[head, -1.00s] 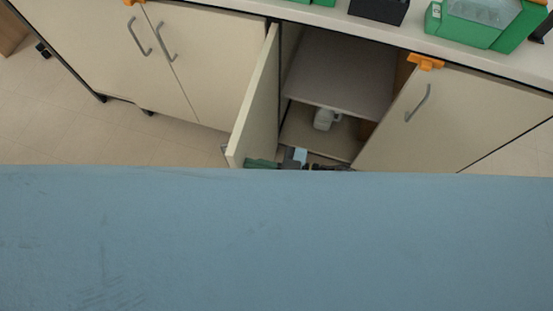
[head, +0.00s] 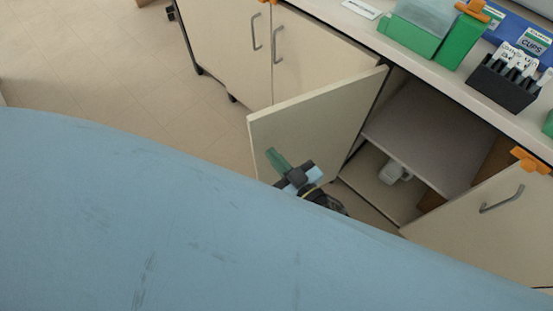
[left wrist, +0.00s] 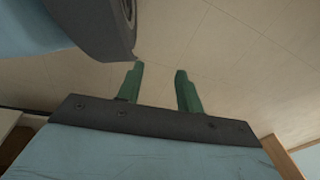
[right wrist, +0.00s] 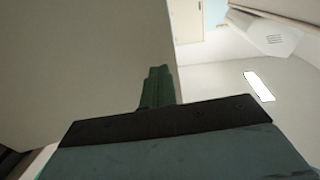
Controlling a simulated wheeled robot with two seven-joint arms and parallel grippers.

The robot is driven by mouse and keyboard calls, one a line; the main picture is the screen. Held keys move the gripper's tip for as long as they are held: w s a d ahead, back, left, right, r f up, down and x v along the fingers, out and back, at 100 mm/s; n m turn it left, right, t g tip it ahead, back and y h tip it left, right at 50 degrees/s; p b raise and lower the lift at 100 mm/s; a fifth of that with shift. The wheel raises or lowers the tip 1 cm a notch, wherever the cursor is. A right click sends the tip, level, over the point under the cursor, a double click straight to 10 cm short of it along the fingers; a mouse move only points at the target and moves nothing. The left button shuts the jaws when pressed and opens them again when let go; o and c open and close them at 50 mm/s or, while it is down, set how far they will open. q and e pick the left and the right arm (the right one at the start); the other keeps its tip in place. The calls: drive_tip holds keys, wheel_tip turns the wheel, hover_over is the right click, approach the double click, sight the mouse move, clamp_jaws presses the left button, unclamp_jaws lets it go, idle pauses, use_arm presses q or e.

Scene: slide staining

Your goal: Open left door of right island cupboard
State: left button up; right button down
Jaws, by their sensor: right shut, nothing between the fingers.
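The left door (head: 318,118) of the right island cupboard stands wide open, swung out from the cabinet. The cupboard inside (head: 425,130) shows a grey shelf and a white bottle (head: 393,172) below it. My right gripper (head: 276,160) is at the inner face of the door, near its lower part; whether it touches cannot be told. In the right wrist view its green fingers (right wrist: 158,84) are together and empty, beside the broad pale door panel (right wrist: 80,70). My left gripper (left wrist: 160,85) shows only in the left wrist view, its fingers apart and empty above the floor.
The right door (head: 490,215) with its grey handle is closed. Another cupboard (head: 250,50) with closed doors stands to the left. Green boxes (head: 430,30) and a black rack (head: 503,82) stand on the counter. The tiled floor (head: 110,70) at left is clear.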

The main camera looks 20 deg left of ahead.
idle(0.3)
